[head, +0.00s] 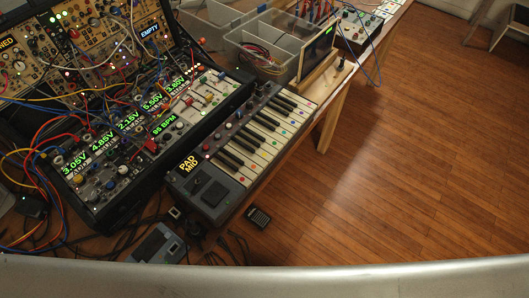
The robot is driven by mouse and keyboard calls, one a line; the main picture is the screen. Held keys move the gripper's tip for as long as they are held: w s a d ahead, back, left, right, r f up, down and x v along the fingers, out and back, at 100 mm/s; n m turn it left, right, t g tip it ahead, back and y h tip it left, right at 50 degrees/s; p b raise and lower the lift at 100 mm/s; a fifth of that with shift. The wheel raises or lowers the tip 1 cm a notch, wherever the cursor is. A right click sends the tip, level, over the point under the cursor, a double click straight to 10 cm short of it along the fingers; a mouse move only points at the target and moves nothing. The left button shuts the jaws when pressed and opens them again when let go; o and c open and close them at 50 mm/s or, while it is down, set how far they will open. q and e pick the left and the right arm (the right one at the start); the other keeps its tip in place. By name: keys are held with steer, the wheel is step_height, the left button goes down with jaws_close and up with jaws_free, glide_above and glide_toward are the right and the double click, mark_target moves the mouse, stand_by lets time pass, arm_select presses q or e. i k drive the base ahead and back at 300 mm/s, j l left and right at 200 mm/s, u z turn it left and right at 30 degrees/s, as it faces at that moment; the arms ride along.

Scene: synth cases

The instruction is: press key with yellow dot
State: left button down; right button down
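A small keyboard (258,142) with white and black keys lies at a slant in the middle of the head view. Small coloured dots mark the near ends of its white keys, in several colours including red, green and orange. The dots are too small to tell surely which one is yellow. No key is visibly pressed down. Neither of my grippers is in view, and nothing touches the keys.
A synthesizer rack (122,150) with knobs, green readouts and tangled cables stands left of the keyboard. Clear plastic bins (262,42) and a framed screen (316,52) stand behind it. Cables and a small dark device (258,217) lie below. Wooden floor (420,150) is open at right.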

mark_target(260, 152)
steer(key=u, duration=0.3)
steer(key=i+l+u, duration=0.1)
steer(key=l+u, duration=0.55)
steer(key=u, duration=0.2)
steer(key=l+u, duration=0.45)
steer(key=k+l+u, duration=0.1)
steer(key=l, duration=0.45)
steer(key=k+l, duration=0.1)
steer(key=l, duration=0.45)
steer(key=l+u, duration=0.15)
steer(key=l, duration=0.45)
steer(key=k, duration=0.05)
